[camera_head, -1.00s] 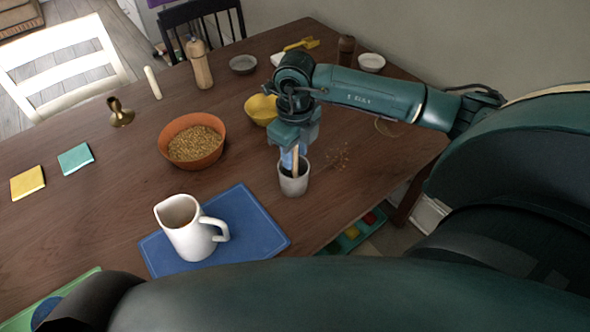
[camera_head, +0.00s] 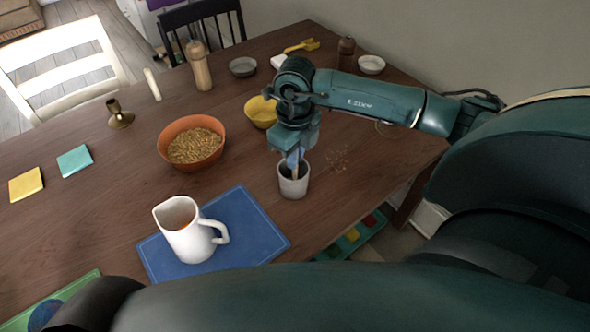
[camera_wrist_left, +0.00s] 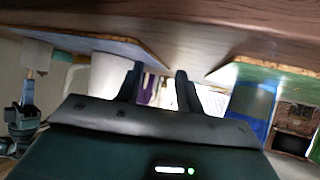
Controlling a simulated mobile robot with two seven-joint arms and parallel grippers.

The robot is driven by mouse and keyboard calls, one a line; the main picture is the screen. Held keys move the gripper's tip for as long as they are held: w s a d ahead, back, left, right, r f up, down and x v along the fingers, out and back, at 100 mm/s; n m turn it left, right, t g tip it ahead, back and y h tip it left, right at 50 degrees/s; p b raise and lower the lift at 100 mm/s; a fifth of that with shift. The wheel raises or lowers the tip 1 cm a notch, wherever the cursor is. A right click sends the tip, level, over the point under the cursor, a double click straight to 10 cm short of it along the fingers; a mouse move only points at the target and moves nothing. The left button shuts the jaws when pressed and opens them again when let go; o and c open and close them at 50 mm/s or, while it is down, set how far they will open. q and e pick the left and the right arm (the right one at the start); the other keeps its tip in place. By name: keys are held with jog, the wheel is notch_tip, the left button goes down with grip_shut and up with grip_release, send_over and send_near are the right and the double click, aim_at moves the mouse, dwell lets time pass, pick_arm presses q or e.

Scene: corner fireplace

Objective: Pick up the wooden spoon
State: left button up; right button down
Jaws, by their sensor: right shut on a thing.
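The wooden spoon (camera_head: 296,173) stands in a grey cup (camera_head: 293,186) near the table's right edge. Only a short piece of its handle shows; the rest is hidden by the cup and my gripper. My right gripper (camera_head: 293,160) points down just above the cup's rim and is shut on the spoon's handle. In the left wrist view the cup (camera_wrist_left: 36,55) shows upside down at the left. My left gripper (camera_wrist_left: 160,82) shows there with its fingers apart and nothing between them; it is not seen in the head view.
A white pitcher (camera_head: 188,235) stands on a blue mat (camera_head: 252,226) near the cup. An orange bowl (camera_head: 163,143) of grain and a yellow bowl (camera_head: 260,118) stand behind. A brass candlestick (camera_head: 119,117) and a wooden mill (camera_head: 200,70) stand farther back. Bare table lies left of the pitcher.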

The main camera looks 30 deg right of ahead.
notch_tip(320, 180, up, 10)
jog(key=shift+b, duration=0.45)
jog(key=c, duration=2)
grip_release()
jog(key=shift+c, duration=0.2)
grip_shut()
